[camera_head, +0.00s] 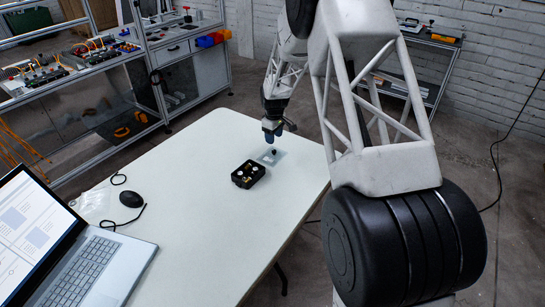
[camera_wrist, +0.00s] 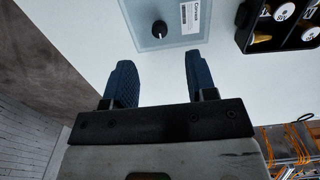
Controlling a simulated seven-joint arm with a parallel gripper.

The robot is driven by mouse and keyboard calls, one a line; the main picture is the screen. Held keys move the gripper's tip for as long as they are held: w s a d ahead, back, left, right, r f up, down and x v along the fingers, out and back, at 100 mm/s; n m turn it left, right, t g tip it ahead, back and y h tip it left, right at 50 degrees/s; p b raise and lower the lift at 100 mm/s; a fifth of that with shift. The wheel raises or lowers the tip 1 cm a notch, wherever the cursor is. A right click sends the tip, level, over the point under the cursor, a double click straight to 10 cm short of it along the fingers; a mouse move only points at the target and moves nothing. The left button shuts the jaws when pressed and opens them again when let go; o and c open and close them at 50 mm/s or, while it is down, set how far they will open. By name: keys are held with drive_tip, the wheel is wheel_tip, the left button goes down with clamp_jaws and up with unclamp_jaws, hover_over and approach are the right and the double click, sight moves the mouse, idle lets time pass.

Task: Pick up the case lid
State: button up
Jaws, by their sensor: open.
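The case lid (camera_wrist: 175,37) is a flat, translucent pale blue plate with a black knob (camera_wrist: 159,29) and a white label. It lies on the white table, and in the head view the lid (camera_head: 265,159) is partly seen just below my gripper. In the wrist view my gripper (camera_wrist: 160,80) is open and empty. Its two blue fingers are apart, and the knob lies beyond the gap between the fingertips, not between them. The black case (camera_wrist: 283,22) with white round caps and brass parts sits to the right of the lid; it also shows in the head view (camera_head: 248,174).
The white table (camera_head: 215,235) is clear around the lid and the case. A black mouse (camera_head: 131,199) with its cable and an open laptop (camera_head: 75,250) are at the left. A workbench with bins (camera_head: 205,41) stands behind.

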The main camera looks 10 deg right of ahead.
sight(274, 150)
drive_tip(key=shift+f, duration=1.3)
drive_tip(key=shift+f, duration=0.15)
drive_tip(key=shift+f, duration=2.45)
clamp_jaws()
